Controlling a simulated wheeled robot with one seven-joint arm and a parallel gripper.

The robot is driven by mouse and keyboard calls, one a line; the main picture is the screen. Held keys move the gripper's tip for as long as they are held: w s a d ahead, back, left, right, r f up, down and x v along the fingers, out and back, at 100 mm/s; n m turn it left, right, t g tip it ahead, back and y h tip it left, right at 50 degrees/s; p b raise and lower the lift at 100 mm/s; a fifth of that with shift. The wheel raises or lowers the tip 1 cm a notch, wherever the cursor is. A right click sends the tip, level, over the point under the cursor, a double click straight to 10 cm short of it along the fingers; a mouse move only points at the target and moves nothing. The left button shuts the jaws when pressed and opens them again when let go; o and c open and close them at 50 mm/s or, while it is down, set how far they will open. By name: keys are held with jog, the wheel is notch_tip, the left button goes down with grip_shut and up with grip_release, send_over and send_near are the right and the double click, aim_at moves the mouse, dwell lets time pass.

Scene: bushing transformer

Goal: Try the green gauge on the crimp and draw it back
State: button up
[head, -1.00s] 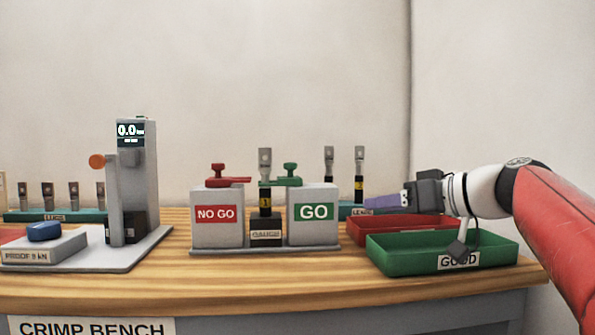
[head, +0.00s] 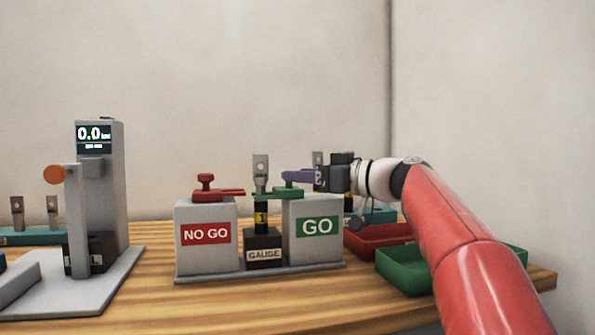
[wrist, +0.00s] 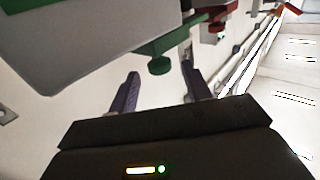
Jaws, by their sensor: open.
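The green gauge (head: 279,193) lies on top of the grey GO block (head: 316,228), its flat bar reaching left toward the crimp lug. Its round knob shows in the wrist view (wrist: 160,65). The lug (head: 261,175), with a black sleeve and yellow band marked 1, stands upright in the black GAUGE holder (head: 263,249). I cannot tell whether the bar touches it. My gripper (head: 290,177) is at the knob from the right, partly hiding it in the head view. In the wrist view my gripper (wrist: 160,72) is open, with the knob between or just ahead of its fingertips.
The red gauge (head: 207,189) sits on the NO GO block (head: 206,237) to the left. A grey pull tester (head: 101,190) stands further left. Bench wood in front is clear.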

jog(key=shift+x, duration=0.75)
grip_shut()
jog(key=shift+w+d, duration=0.25)
jog(key=shift+d, duration=0.6)
jog(key=shift+w+d, duration=0.25)
jog(key=shift+d, duration=0.55)
jog(key=shift+w+d, duration=0.25)
jog(key=shift+d, duration=0.6)
grip_release()
jog(key=shift+d, duration=0.15)
